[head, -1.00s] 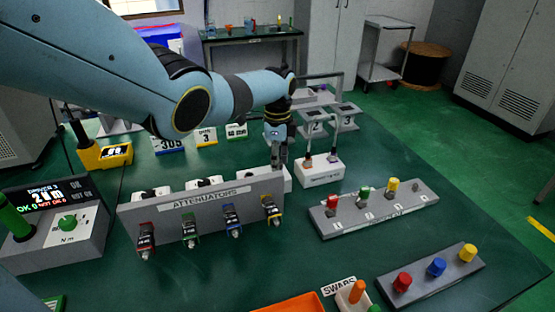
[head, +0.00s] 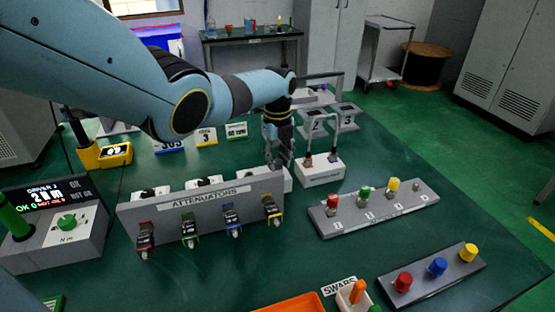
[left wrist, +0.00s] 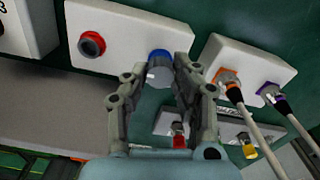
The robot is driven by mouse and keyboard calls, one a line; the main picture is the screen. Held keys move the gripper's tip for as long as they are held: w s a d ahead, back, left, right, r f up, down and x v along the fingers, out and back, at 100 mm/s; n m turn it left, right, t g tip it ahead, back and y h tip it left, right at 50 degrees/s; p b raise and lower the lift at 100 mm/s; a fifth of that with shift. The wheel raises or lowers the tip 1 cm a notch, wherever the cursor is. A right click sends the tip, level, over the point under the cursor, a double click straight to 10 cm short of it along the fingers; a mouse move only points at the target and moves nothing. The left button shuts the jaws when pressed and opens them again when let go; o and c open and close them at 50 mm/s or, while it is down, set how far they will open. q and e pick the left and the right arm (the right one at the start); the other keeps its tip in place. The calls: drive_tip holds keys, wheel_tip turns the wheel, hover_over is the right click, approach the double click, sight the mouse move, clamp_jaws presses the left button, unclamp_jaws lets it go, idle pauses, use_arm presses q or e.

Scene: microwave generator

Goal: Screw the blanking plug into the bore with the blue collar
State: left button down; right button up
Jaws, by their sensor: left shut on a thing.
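My left gripper (head: 279,162) is behind the right end of the attenuator rack in the head view. In the left wrist view the gripper (left wrist: 158,72) is shut on a small silver-grey piece, apparently the blanking plug (left wrist: 158,77). The blue collar (left wrist: 159,55) sits on a white block (left wrist: 122,50), right at the plug's far end. The plug overlaps the collar in view, so I cannot tell whether it is inside the bore. A red collar (left wrist: 92,44) is on the same block, to the left. My right gripper is not in view.
The attenuator rack (head: 150,218) stands in front of the gripper. A white block with two cabled connectors (head: 322,172) is close on the right. A grey strip with coloured caps (head: 385,212) lies farther right. A driver display unit (head: 50,235) stands at left.

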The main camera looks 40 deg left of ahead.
sight(278, 162)
use_arm(q)
drive_tip(key=shift+m, duration=0.3)
idle(0.4)
drive_tip(key=c, duration=1)
unclamp_jaws()
drive_tip(key=shift+c, duration=0.2)
drive_tip(key=shift+r, duration=0.1)
wheel_tip(278, 162, up, 12)
